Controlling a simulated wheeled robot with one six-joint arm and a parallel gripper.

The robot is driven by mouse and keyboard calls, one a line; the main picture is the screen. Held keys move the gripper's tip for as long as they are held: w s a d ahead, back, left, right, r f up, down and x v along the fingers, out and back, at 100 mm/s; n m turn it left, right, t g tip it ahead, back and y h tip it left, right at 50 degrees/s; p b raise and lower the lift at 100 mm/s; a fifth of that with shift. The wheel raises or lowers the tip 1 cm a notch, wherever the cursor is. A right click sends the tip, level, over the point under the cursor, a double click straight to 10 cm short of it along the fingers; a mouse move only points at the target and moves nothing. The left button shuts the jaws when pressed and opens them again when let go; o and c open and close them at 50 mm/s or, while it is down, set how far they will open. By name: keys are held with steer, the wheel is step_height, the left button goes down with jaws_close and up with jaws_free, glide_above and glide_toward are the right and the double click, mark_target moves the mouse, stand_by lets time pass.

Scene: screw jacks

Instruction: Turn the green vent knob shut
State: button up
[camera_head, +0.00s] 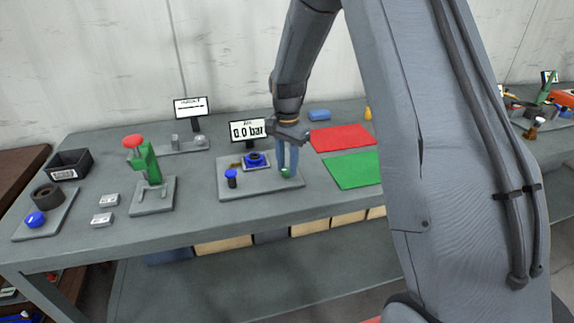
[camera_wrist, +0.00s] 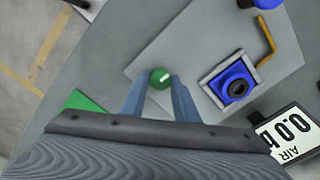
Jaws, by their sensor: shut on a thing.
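The green vent knob (camera_wrist: 160,78) is round with a white mark on top. It stands on a grey plate (camera_wrist: 150,40) on the bench. My gripper (camera_wrist: 158,84) reaches down over it with one blue-grey finger on each side, shut on the knob. In the head view my gripper (camera_head: 287,170) points down at the plate's right side, and the green knob (camera_head: 286,173) shows partly between the fingertips. A display (camera_head: 248,130) behind the plate reads 0.0 bar; it also shows in the wrist view (camera_wrist: 290,130).
On the same plate are a blue knob (camera_head: 231,178) and a blue square fitting (camera_head: 254,160). A red mat (camera_head: 341,137) and a green mat (camera_head: 354,170) lie to the right. A green stand with a red top (camera_head: 150,165) is to the left. The bench front is clear.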

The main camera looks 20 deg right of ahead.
mark_target(286, 169)
steer(key=shift+w+r, duration=0.1)
steer(key=o, duration=1.1)
steer(key=shift+c, duration=0.2)
steer(key=shift+a+r+b, duration=0.1)
steer(key=shift+r+b, duration=0.95)
steer(key=shift+r, duration=2.85)
steer(key=s+f+n, duration=0.1)
steer(key=s+n, duration=0.2)
steer(key=s, duration=0.5)
steer(key=s+f+n, duration=0.2)
steer(key=s+n, duration=0.2)
steer(key=s, duration=0.5)
steer(key=s+f+n+t, duration=0.1)
steer(key=s+n, duration=0.2)
steer(key=s, duration=0.6)
steer(key=shift+f, duration=0.25)
